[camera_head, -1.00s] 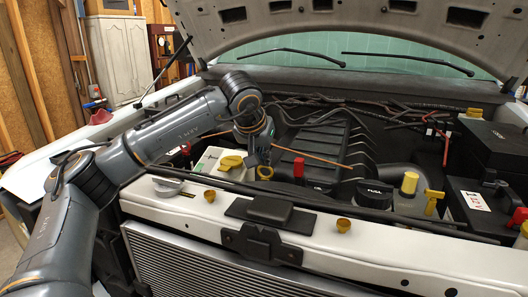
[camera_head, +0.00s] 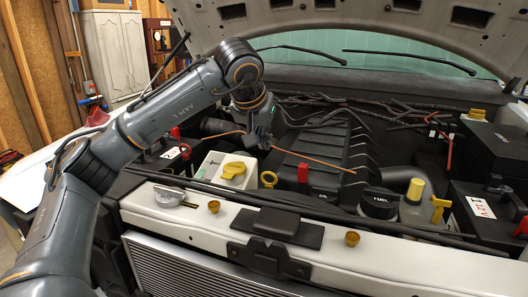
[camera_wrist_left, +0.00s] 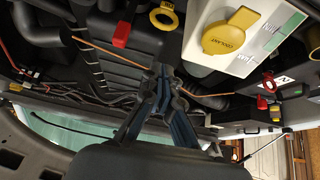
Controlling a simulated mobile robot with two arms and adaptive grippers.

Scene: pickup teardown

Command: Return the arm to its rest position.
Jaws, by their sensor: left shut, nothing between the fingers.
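My left arm (camera_head: 165,112) comes in from the left and bends down at a dark wrist joint over the engine bay. My left gripper (camera_head: 262,142) is shut and empty, pointing down above the bay. In the left wrist view its closed fingers (camera_wrist_left: 161,75) are in the middle. A thin orange-brown rod (camera_head: 318,162) runs behind the fingers, partly hidden by them. The white coolant tank with its yellow cap (camera_head: 233,170) lies just below and left of the gripper, apart from it. My right gripper is not in view.
The raised hood (camera_head: 340,25) hangs above the bay, its prop rod (camera_head: 163,67) at the left. The front crossmember (camera_head: 380,240) runs along the near side.

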